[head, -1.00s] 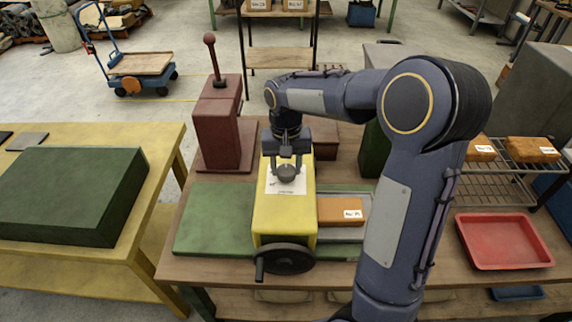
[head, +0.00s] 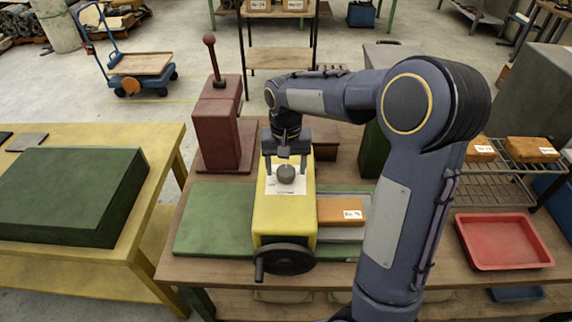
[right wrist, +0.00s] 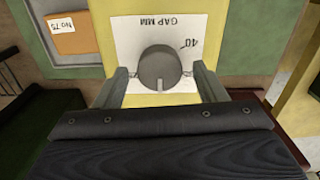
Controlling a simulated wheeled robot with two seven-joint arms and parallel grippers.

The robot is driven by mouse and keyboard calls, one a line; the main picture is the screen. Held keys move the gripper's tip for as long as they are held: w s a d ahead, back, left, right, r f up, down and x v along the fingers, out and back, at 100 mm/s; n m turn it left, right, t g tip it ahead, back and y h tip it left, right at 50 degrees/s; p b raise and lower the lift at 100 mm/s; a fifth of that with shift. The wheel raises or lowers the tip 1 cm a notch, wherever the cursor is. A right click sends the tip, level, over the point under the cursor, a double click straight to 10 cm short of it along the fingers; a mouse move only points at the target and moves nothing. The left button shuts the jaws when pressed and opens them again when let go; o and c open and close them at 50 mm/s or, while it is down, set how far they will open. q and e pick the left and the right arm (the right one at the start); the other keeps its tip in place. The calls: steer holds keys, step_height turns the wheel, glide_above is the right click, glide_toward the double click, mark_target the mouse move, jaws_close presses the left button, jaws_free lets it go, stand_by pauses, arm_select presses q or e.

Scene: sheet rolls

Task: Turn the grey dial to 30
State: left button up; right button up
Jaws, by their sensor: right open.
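The grey dial (head: 286,173) is a round knob on a white paper scale on top of the yellow machine (head: 270,215). In the right wrist view the dial (right wrist: 158,67) has a pale mark on its edge nearest the gripper. The scale (right wrist: 127,35) reads "GAP MM" and "40", both upside down; I see no 30, and other numbers are hidden or unreadable. My right gripper (head: 285,160) is open over the dial, with one finger on each side and gaps between fingers and dial. My left gripper is not in view.
A black handwheel (head: 286,260) sits on the machine's front. A dark red lever block (head: 217,135) stands behind left. An orange labelled box (head: 341,212) lies right of the machine. A red tray (head: 504,241) is at the table's right. A green plate (head: 213,220) lies left.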

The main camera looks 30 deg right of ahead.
mark_target(286, 169)
step_height(286, 169, up, 8)
steer(key=shift+f+b, duration=0.1)
steer(key=shift+b, duration=0.2)
steer(key=shift+s, duration=0.1)
stand_by(0.5)
steer(key=s+a+f+n+t+y, duration=0.2)
steer(key=s+a, duration=0.2)
steer(key=s, duration=0.7)
steer(key=s+a+f+n+t+y, duration=0.1)
steer(key=s+a+f+n+t, duration=0.1)
steer(key=s, duration=0.9)
steer(key=shift+a+t+y, duration=0.4)
steer(key=shift+a+t, duration=0.4)
steer(key=shift+a, duration=0.05)
